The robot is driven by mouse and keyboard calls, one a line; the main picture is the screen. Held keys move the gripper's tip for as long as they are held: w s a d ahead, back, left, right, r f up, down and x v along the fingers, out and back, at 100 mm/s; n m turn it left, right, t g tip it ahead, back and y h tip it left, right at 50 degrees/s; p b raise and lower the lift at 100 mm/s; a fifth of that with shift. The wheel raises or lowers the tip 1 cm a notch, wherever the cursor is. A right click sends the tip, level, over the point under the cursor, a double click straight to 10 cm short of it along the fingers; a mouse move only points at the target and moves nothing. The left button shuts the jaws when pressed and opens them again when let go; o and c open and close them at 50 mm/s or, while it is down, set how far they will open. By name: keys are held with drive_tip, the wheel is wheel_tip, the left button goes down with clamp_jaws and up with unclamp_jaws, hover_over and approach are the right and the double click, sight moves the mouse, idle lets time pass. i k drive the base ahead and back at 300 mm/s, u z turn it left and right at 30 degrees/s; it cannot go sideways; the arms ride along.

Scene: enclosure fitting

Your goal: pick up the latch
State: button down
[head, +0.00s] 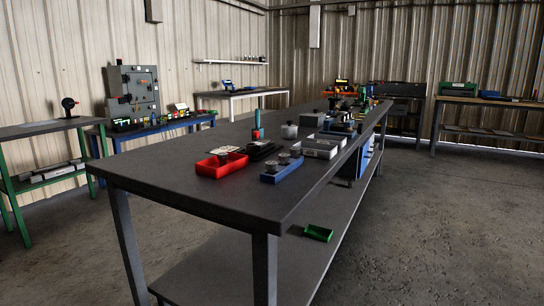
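I cannot pick out the latch for certain in the head view; the small parts are too far off and dark to tell. A grey enclosure (144,82) with fittings on its door stands at the back left, behind a blue bench. Small parts sit in a red tray (208,171) and a blue tray (270,178) on the long dark table (170,175). A pale grey tray (333,150) lies behind them. My gripper is not in view.
A green tray (318,233) lies on the table's lower shelf. Cluttered tools fill the table's far end, while its near end is bare. A green-legged bench (40,128) stands at left. The blue bench (160,129) carries small items. Concrete floor (440,230) is clear at right.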

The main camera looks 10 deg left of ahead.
sight(256, 147)
drive_tip(key=z, duration=0.55)
drive_tip(key=i, duration=2.95)
drive_tip(key=u, duration=2.45)
